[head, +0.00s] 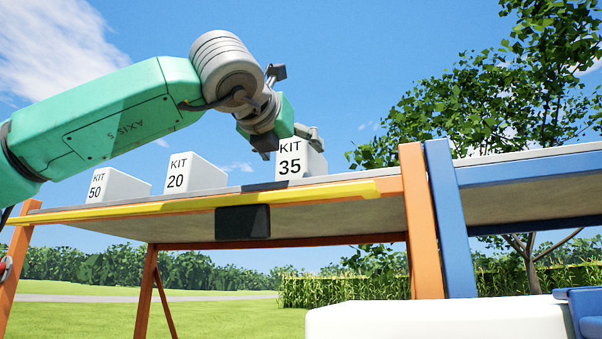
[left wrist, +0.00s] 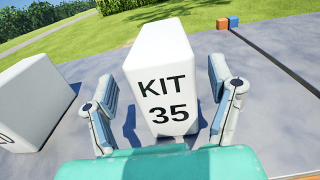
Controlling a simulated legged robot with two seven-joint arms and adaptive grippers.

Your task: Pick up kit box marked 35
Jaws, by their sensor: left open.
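The white kit box marked 35 (head: 300,161) stands upright on the grey table top, at the right of a row of kit boxes in the head view. In the left wrist view the same box marked 35 (left wrist: 163,82) stands between my left gripper's two fingers. My left gripper (head: 293,140) is at the box in the head view, its arm coming in from the left. In the left wrist view the left gripper (left wrist: 163,110) is open, with one finger on each side of the box and visible gaps. My right gripper is not in view.
Kit boxes marked 20 (head: 194,174) and 50 (head: 118,186) stand to the left on the same table. A yellow bar (head: 330,192) runs along the table's front edge. A blue-framed table (head: 530,168) adjoins at right.

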